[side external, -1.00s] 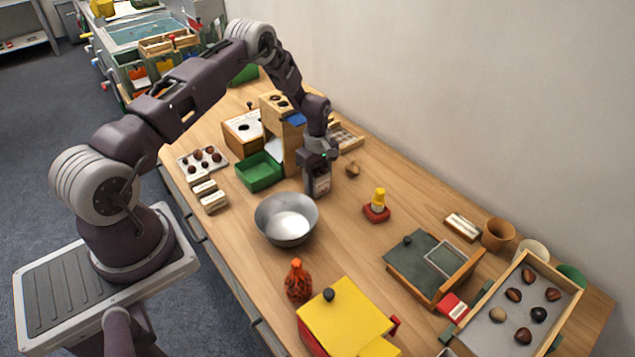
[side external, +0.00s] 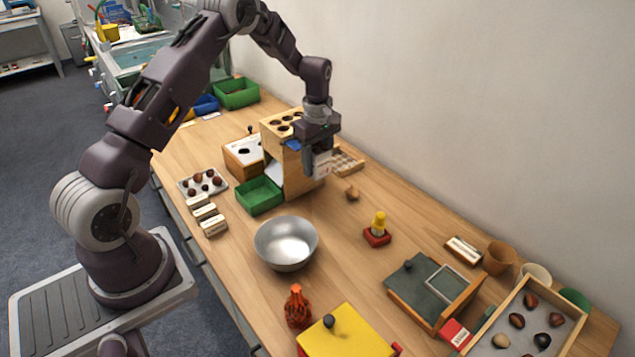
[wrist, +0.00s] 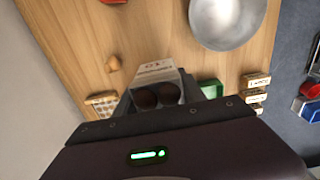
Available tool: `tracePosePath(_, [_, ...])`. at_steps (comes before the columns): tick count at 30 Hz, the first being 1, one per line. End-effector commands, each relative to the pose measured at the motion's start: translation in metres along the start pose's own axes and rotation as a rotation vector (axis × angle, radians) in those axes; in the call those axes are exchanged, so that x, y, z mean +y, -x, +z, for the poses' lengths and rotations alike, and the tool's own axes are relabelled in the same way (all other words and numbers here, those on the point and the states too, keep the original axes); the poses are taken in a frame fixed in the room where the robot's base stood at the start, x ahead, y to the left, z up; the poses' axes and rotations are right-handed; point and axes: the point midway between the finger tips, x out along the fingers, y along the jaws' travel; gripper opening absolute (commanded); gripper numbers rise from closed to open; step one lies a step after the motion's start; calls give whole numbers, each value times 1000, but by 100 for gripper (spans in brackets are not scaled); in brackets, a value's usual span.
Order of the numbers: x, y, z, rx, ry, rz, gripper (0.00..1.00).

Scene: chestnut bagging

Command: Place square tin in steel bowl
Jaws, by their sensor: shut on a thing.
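My gripper (side external: 315,160) is shut on the square tin (side external: 323,163), a small boxy thing with a pale label, and holds it up above the table. In the wrist view the tin (wrist: 156,72) shows a white label with red print. Two dark round shapes lie close to it there; I cannot tell what they are. The steel bowl (side external: 286,244) stands on the table, nearer the front edge than my gripper and apart from it. It looks empty. The bowl (wrist: 227,20) is also at the top right of the wrist view.
A wooden stand with holes (side external: 283,125) is close behind my gripper, and a green bin (side external: 259,196) is between it and the table edge. A red and yellow piece (side external: 377,232) and an orange bottle (side external: 298,305) stand nearby.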

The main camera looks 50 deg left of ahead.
Motion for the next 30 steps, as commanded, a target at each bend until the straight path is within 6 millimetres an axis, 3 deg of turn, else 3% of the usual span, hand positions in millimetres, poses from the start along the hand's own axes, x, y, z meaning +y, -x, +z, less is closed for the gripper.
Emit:
tracePosePath(4, [0, 21, 0, 0, 0, 0, 0])
tracePosePath(8, [-19, 10, 12, -13, -1, -2, 0])
tracePosePath(13, [-77, -26, 41, -21, -4, 1, 0])
tracePosePath(19, [-138, -44, 64, -7, -10, -1, 0])
tracePosePath(22, [-151, -52, 68, -1, -12, -3, 0])
tracePosePath(30, [-153, -106, 69, 0, -13, -3, 0])
